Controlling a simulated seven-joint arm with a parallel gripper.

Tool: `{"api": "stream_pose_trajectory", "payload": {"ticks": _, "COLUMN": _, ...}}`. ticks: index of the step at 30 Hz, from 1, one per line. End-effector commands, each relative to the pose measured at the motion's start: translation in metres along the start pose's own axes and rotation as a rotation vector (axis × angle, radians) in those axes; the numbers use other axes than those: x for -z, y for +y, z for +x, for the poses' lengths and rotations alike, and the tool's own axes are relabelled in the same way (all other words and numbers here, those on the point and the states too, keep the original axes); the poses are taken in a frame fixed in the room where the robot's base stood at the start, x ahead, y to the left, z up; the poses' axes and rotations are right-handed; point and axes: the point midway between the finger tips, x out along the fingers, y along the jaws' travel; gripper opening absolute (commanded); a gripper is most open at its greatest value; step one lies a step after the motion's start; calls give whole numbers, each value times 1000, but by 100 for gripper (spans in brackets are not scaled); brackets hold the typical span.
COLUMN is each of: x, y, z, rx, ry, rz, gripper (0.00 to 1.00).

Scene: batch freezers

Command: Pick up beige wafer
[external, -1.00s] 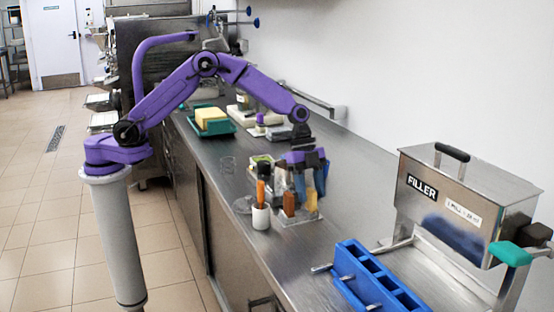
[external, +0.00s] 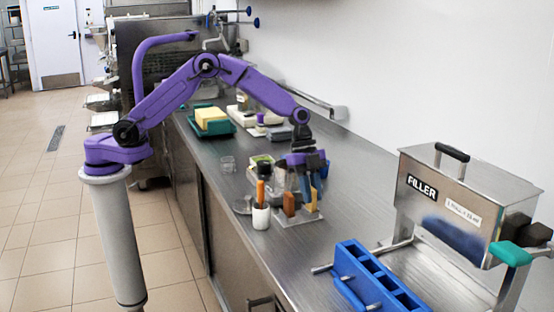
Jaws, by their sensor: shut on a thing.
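The beige wafer (external: 311,199) stands upright on a small light-grey holder (external: 297,219) on the steel counter. The gripper is shut on the wafer, which is partly hidden by the fingers. The wafer's lower end is low, close to the holder; I cannot tell whether it touches. An orange-brown wafer (external: 289,203) stands just left of it on the same holder.
A white cup with an orange-handled tool (external: 261,214) stands close on the left. A blue mould (external: 375,280) and the steel filler (external: 465,205) are in the right foreground. A green tray with a yellow block (external: 211,118) sits farther back.

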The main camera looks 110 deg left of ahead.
Motion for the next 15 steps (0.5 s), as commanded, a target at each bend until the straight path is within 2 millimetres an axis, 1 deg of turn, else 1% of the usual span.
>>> {"api": "stream_pose_trajectory", "payload": {"ticks": 6, "x": 11, "y": -1, "z": -26, "rx": 3, "ry": 2, "rz": 2, "gripper": 0}}
{"api": "stream_pose_trajectory", "payload": {"ticks": 11, "x": 8, "y": 15, "z": -50, "rx": 3, "ry": 2, "rz": 0, "gripper": 0}}
{"api": "stream_pose_trajectory", "payload": {"ticks": 15, "x": 6, "y": 31, "z": -77, "rx": 4, "ry": 2, "rz": 0, "gripper": 0}}
